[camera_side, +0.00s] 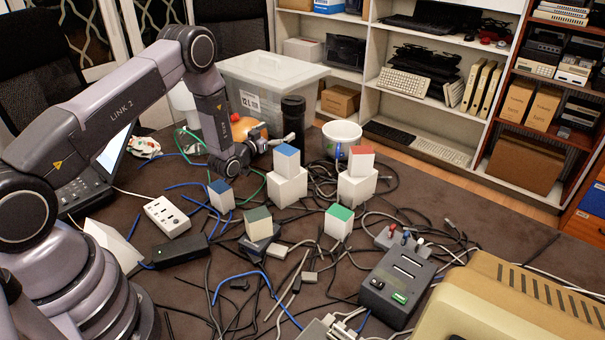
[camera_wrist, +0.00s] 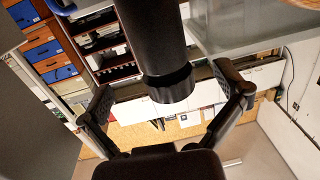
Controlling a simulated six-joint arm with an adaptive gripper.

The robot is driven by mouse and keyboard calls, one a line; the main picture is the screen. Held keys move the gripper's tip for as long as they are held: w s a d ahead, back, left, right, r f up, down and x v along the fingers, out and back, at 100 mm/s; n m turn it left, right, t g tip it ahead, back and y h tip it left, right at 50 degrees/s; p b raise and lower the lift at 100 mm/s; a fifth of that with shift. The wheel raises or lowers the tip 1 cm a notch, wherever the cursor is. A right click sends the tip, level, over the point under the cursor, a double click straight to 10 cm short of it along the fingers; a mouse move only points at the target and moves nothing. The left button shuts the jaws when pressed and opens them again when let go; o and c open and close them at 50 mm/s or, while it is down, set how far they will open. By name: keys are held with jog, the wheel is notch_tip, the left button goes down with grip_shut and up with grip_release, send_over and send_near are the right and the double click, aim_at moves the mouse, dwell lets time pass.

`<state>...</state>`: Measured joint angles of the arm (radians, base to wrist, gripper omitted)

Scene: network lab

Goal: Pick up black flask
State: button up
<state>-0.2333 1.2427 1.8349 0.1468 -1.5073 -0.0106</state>
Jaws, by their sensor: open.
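The black flask (camera_side: 293,121) stands upright at the back of the table, in front of the clear plastic bin. My gripper (camera_side: 285,143) is beside its lower left side, pointing toward it. In the wrist view the dark cylinder of the flask (camera_wrist: 158,45) comes down from the top, and its end appears between my spread fingers (camera_wrist: 170,98). The fingers are open, with visible space on both sides of the flask, and are not closed on it. The flask's base is partly hidden by the gripper in the side view.
A clear lidded bin (camera_side: 275,85) stands behind the flask and an orange object (camera_side: 247,128) lies left of it. A white bucket (camera_side: 342,137) is to the right. White blocks with coloured tops, including a blue-topped one (camera_side: 287,165), stand in front. Cables cover much of the table.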

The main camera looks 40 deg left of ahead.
aim_at(295, 118)
jog(key=shift+w+r, duration=0.1)
jog(key=shift+w, duration=0.5)
jog(key=w, duration=0.6)
jog(key=shift+w+a, duration=0.2)
jog(key=shift+a, duration=0.1)
jog(key=shift+c, duration=0.3)
jog(key=c, duration=1.2)
jog(key=shift+r, duration=0.15)
jog(key=shift+c, duration=0.3)
